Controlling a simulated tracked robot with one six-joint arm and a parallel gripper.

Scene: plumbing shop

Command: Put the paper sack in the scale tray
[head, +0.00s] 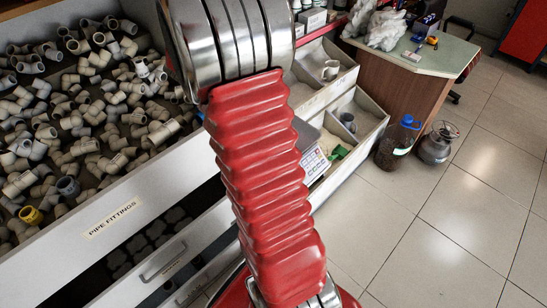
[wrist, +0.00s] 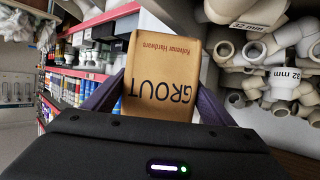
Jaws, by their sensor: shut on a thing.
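The sack's lower end is hidden behind the gripper body. The scale (head: 314,163) stands in the head view just right of my red arm, with a light keypad panel facing front. Its tray is mostly hidden behind my arm, so I cannot tell what is on it. The sack and gripper do not show in the head view.
A bin of grey pipe fittings (head: 95,125) fills the left. A green scoop (head: 338,152) lies beside the scale. A blue-capped jug (head: 397,142) and a metal canister (head: 437,143) stand on the floor. Shelves and 32 mm pipes (wrist: 286,75) flank the sack. Tiled floor at right is clear.

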